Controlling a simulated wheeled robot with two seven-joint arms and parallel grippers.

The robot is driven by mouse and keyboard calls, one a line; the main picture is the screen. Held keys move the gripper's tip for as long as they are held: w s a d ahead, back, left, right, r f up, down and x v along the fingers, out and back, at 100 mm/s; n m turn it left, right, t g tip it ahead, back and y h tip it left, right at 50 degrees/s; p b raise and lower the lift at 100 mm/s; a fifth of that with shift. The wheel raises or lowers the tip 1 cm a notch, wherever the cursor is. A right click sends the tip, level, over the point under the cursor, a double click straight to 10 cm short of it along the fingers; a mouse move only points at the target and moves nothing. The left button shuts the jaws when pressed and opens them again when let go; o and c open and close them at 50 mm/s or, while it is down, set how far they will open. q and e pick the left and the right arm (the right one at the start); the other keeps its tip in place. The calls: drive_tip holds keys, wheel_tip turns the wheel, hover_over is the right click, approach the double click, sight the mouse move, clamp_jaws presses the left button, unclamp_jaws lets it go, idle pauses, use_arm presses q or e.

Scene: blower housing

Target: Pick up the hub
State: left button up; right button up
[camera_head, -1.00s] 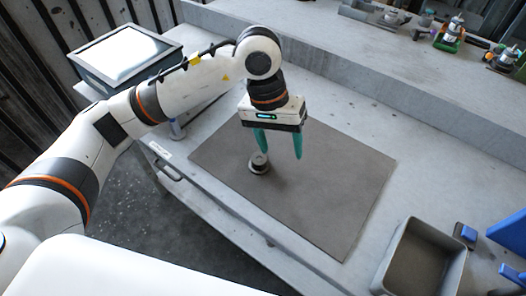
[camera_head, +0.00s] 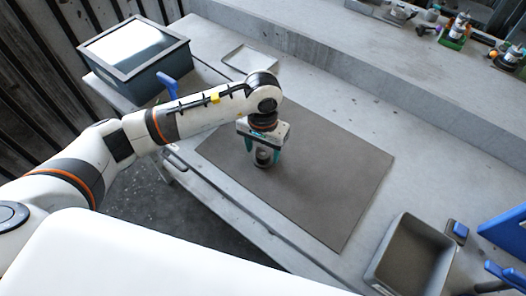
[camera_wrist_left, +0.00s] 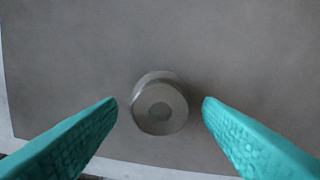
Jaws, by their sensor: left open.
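The hub (camera_wrist_left: 160,104) is a small grey round part with a wider rim and a central bore. It stands on the dark grey mat (camera_head: 330,185). In the head view the hub (camera_head: 263,158) is partly hidden by my left gripper (camera_head: 263,158), which points down over it. In the left wrist view my left gripper (camera_wrist_left: 160,104) is open, with one teal finger on each side of the hub and a visible gap to each. My right gripper is not in view.
A grey open bin (camera_head: 412,256) stands at the lower right, beside blue parts (camera_head: 505,232). A dark box with a pale top (camera_head: 133,50) stands at the upper left. Small assemblies (camera_head: 457,27) sit on the back ledge. The mat's right part is clear.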

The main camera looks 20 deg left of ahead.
use_arm(q)
drive_tip(key=shift+f, duration=0.7)
drive_tip(key=c, duration=1.1)
drive_tip(key=shift+c, duration=0.2)
drive_tip(key=shift+r, duration=0.15)
